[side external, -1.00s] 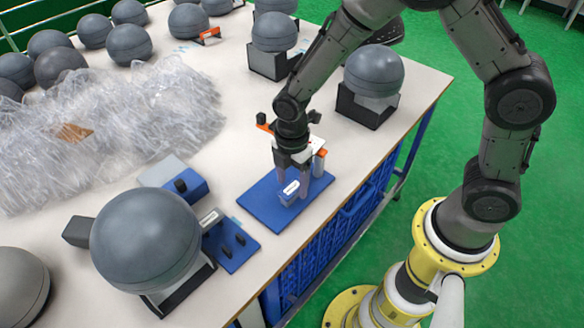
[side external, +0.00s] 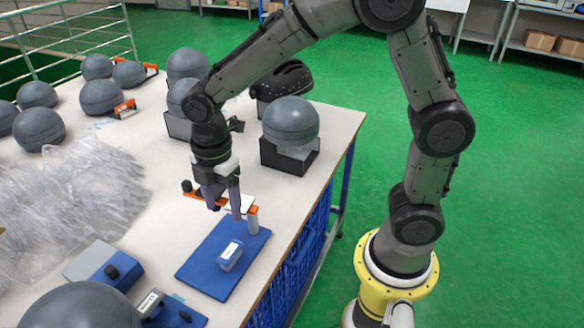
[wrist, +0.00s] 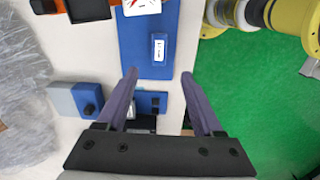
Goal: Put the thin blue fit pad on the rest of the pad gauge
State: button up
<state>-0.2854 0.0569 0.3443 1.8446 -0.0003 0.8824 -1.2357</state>
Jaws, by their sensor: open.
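A small blue pad with a white label (side external: 230,256) lies on a flat blue plate (side external: 205,268); I take it as the fit pad. It also shows in the wrist view (wrist: 159,48), apart from my fingers. An orange gauge with a white face (side external: 236,201) stands at the far end of the plate; its dial shows at the top edge of the wrist view (wrist: 141,5). I cannot make out its rest clearly. My gripper (side external: 222,212) is open and empty, above the plate's far end near the gauge, with fingers pointing down.
A grey and blue box with a black knob (side external: 105,264) and a blue block with black knobs (side external: 168,312) lie toward the near left. Crumpled clear plastic (side external: 75,205) covers the left. Grey domes on stands (side external: 290,122) stand beyond. The table edge is close on the right.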

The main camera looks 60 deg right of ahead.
jog(key=s+d+r+m+t, duration=0.2)
jog(key=s+d+r+m, duration=0.3)
jog(key=s+m, duration=0.3)
jog(key=s+d+r+m+t, duration=0.3)
jog(key=s+d+r+m, duration=0.2)
jog(key=s+m, duration=0.4)
jog(key=shift+s+r, duration=0.4)
